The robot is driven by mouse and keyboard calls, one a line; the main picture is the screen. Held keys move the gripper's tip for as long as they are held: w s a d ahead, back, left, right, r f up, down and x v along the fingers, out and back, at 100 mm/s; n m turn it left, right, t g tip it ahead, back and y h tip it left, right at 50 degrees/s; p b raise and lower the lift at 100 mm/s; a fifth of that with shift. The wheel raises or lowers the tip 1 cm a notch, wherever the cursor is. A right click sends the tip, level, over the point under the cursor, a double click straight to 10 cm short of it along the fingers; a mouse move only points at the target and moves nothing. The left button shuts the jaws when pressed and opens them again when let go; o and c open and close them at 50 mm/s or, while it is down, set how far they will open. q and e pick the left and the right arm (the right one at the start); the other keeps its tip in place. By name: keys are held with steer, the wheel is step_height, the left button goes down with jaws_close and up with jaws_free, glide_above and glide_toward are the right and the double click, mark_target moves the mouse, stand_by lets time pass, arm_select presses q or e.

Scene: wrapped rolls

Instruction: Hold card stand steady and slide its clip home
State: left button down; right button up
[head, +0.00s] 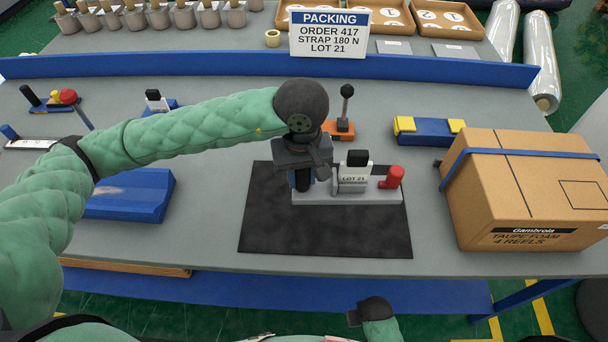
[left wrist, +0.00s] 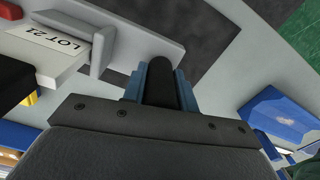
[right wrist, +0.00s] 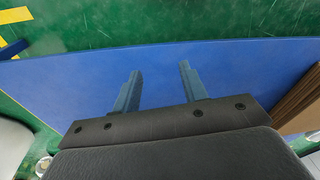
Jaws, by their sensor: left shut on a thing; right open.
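The card stand (head: 378,196) is a light grey base on a black mat (head: 325,236). It carries a white card marked LOT 21 (head: 354,179), a black clip (head: 357,158) on top of the card, and a red knob (head: 391,178) at the right end. My left gripper (head: 302,181) is shut on the black post (left wrist: 160,84) at the stand's left end. The card also shows in the left wrist view (left wrist: 63,42). My right gripper (right wrist: 158,92) is open and empty, low in front of the table. How far the clip sits down is unclear.
A strapped cardboard box (head: 530,190) stands right of the mat. Behind are an orange base with a black-knobbed lever (head: 345,108) and a blue block with yellow ends (head: 430,131). A blue cradle (head: 130,195) lies left. A packing sign (head: 329,34) stands at the back.

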arm_select(q)
steer(key=shift+w+a, duration=0.15)
steer(key=shift+a, duration=0.25)
steer(key=shift+w+a+b, duration=0.3)
steer(key=shift+a+b, duration=0.4)
steer(key=shift+b, duration=0.1)
steer(key=shift+w+a+b, duration=0.3)
steer(key=shift+a+b, duration=0.3)
steer(key=shift+a, duration=0.25)
steer(key=shift+w+a+b, duration=0.3)
steer(key=shift+a+b, duration=0.35)
steer(key=shift+a, duration=0.2)
steer(key=shift+w+a+b, duration=0.3)
steer(key=shift+a+b, duration=0.3)
steer(key=shift+a, duration=0.25)
arm_select(e)
step_height(320, 180, up, 22)
steer(key=shift+s+a+f, duration=0.25)
steer(key=shift+s+a, duration=0.05)
steer(key=shift+s, duration=0.1)
stand_by(0.5)
arm_select(q)
steer(key=shift+f, duration=0.15)
arm_select(e)
steer(key=shift+w+a+f+t+y, duration=0.2)
steer(key=shift+f+t+y, duration=0.1)
steer(key=shift+f, duration=0.15)
